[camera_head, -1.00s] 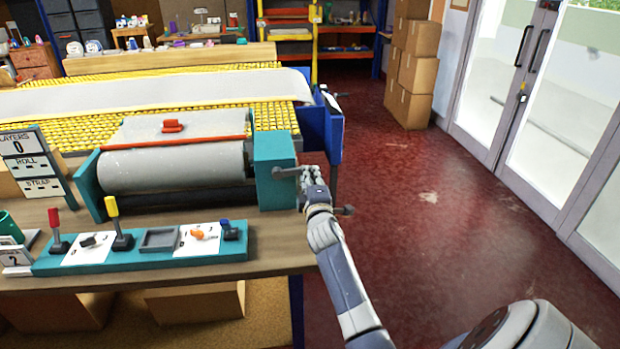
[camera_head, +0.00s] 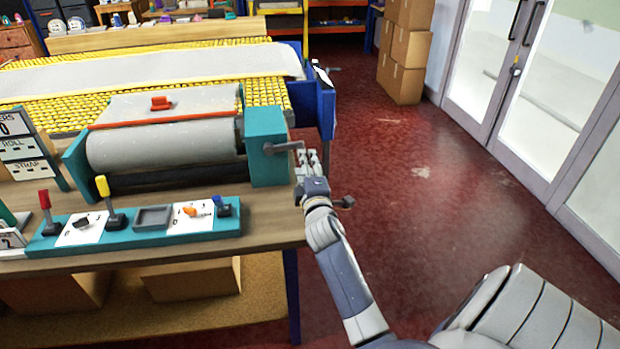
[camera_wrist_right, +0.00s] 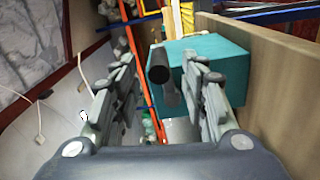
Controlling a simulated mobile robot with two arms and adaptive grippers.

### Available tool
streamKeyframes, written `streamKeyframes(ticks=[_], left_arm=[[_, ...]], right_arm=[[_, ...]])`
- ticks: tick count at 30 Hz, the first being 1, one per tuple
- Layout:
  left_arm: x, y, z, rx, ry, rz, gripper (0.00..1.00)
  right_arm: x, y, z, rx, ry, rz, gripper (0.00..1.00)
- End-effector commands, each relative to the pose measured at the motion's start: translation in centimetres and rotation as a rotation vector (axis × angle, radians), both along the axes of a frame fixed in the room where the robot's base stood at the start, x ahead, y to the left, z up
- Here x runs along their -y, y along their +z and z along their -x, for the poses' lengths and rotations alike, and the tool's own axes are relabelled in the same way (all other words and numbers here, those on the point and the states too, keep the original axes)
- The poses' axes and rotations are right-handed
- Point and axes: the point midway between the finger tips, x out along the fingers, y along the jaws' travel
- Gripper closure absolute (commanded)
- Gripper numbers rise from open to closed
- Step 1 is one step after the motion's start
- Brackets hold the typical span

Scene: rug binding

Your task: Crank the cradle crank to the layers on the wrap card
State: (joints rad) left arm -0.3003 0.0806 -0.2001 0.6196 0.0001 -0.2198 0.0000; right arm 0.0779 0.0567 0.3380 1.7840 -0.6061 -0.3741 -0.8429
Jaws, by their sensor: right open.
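The cradle crank (camera_head: 283,147) is a dark grey arm on the right face of the teal end box (camera_head: 267,165) of the cradle. My right gripper (camera_head: 309,160) is just right of it and open. In the right wrist view the crank's dark round grip (camera_wrist_right: 158,65) shows between the open fingers (camera_wrist_right: 163,92), in front of the teal box; I cannot tell whether it touches them. A grey roll (camera_head: 165,145) lies in the cradle. The layers board (camera_head: 20,150) reads 0. A small card (camera_head: 12,240) at the left edge shows a 2. My left gripper is out of view.
A teal control panel (camera_head: 140,234) with levers lies along the bench front. The yellow roller table (camera_head: 60,110) carries a pale sheet behind the cradle. Open red floor (camera_head: 430,210) lies to the right, with stacked boxes (camera_head: 403,60) and glass doors (camera_head: 500,80) beyond.

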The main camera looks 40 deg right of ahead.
Motion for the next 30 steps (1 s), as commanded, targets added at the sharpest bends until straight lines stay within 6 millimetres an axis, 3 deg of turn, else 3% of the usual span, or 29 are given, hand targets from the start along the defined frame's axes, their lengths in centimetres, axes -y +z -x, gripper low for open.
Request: streamKeyframes(ticks=[3,10,30], left_arm=[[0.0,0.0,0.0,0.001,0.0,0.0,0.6],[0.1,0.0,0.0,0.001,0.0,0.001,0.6],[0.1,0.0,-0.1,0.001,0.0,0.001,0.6]], right_arm=[[-1.2,-0.1,2.0,-0.001,0.0,-0.002,0.6],[-2.6,0.0,4.3,-0.001,-0.001,0.0,0.6],[-2.9,0.0,4.8,-0.001,-0.001,0.0,0.6]])
